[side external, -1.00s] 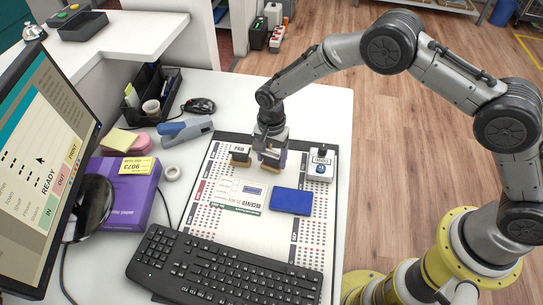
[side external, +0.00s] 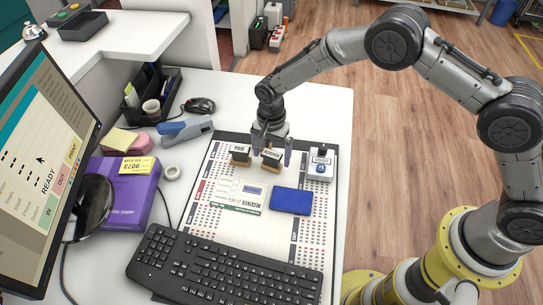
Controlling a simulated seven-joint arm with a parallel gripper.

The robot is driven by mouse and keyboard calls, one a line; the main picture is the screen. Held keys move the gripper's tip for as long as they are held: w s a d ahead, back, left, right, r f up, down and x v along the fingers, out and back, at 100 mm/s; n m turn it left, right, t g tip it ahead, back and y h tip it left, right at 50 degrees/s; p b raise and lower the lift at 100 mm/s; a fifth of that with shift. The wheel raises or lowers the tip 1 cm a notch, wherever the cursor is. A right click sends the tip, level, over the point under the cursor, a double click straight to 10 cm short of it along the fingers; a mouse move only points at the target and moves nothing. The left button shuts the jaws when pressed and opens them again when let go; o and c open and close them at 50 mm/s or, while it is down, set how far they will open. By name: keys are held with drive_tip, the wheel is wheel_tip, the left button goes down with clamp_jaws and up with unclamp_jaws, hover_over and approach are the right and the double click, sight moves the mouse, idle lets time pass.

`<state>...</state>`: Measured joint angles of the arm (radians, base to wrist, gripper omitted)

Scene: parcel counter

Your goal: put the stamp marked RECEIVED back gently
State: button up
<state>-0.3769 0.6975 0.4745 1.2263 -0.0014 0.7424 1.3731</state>
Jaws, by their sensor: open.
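The stamp marked RECEIVED (side external: 272,159) looks to be the dark block with a pale label and wooden base in the middle of the row; its label is too small to read surely. It stands upright on the printed mat (side external: 204,200). My gripper (side external: 270,155) is open, its fingers on either side of the stamp's upper part, with gaps showing. A second stamp (side external: 240,154) with a wooden base stands just left of it. A white stamp (side external: 320,164) with a dark top and blue mark stands to the right.
A blue ink pad (side external: 291,201) and a paper slip (side external: 240,196) with printed RECEIVED lie in front. A black keyboard (side external: 228,264) covers the near side. The counter's far right is clear.

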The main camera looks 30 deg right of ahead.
drive_tip(key=d+r+m+t, duration=0.1)
drive_tip(key=d+r, duration=0.1)
drive_tip(key=r, duration=0.9)
drive_tip(key=d+r+t, duration=0.1)
drive_tip(key=d+r, duration=0.1)
drive_tip(key=r, duration=1)
drive_tip(key=s+d+r+t, duration=0.2)
drive_tip(key=s+d+r, duration=0.6)
drive_tip(key=r, duration=0.4)
drive_tip(key=s+d+r+n+t, duration=0.1)
drive_tip(key=s+d+n, duration=0.15)
drive_tip(key=s, duration=0.45)
drive_tip(key=s+d+r+n+t, duration=0.1)
drive_tip(key=s+d+r+n, duration=0.15)
drive_tip(key=s, duration=0.45)
drive_tip(key=s+d+f+n, duration=0.2)
drive_tip(key=s+f+n, duration=0.5)
drive_tip(key=s+f, duration=0.1)
drive_tip(key=shift+s+f, duration=0.3)
drive_tip(key=shift+s, duration=0.6)
